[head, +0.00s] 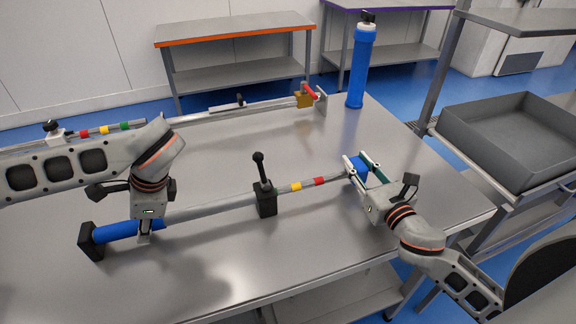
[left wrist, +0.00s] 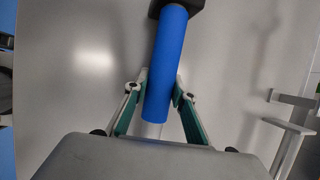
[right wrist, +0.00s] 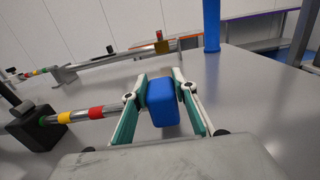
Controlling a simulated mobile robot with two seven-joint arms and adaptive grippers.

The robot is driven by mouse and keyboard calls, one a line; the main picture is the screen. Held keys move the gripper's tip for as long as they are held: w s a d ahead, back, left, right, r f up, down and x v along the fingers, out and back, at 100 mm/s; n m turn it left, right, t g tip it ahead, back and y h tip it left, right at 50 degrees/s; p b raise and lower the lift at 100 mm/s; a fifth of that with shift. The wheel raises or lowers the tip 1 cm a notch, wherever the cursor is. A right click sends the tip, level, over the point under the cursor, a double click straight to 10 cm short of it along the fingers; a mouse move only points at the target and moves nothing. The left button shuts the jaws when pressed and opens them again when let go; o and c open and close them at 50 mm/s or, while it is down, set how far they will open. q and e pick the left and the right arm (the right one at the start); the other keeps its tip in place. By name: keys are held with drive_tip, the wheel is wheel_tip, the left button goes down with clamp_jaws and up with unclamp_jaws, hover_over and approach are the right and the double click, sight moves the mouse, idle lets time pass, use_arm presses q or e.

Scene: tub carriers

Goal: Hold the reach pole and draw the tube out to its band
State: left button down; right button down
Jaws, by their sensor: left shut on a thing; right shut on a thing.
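The reach pole lies across the steel table, with a blue grip (head: 120,231) and black end block at its left end. A grey outer tube runs right to a black clamp (head: 265,203) with an upright lever (head: 259,168). Beyond the clamp the thinner tube shows a yellow band (head: 296,187) and a red band (head: 319,181); a bit of green shows at the clamp. My left gripper (head: 146,232) is shut on the blue grip, also seen between its fingers in the left wrist view (left wrist: 170,60). My right gripper (head: 362,166) is shut on the blue end knob (right wrist: 163,100).
Another pole (head: 240,107) with coloured bands and a gold block (head: 304,100) lies along the back of the table. A blue cylinder (head: 361,65) stands at the back right corner. A grey tub (head: 500,145) sits on a stand at the right.

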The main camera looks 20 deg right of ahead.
drive_tip(key=shift+d, duration=1.55)
drive_tip(key=c, duration=1.9)
unclamp_jaws()
drive_tip(key=shift+a, duration=0.1)
drive_tip(key=shift+s+f, duration=0.1)
drive_tip(key=shift+s, duration=0.4)
drive_tip(key=s, duration=1.1)
use_arm(q)
drive_tip(key=c, duration=1.6)
unclamp_jaws()
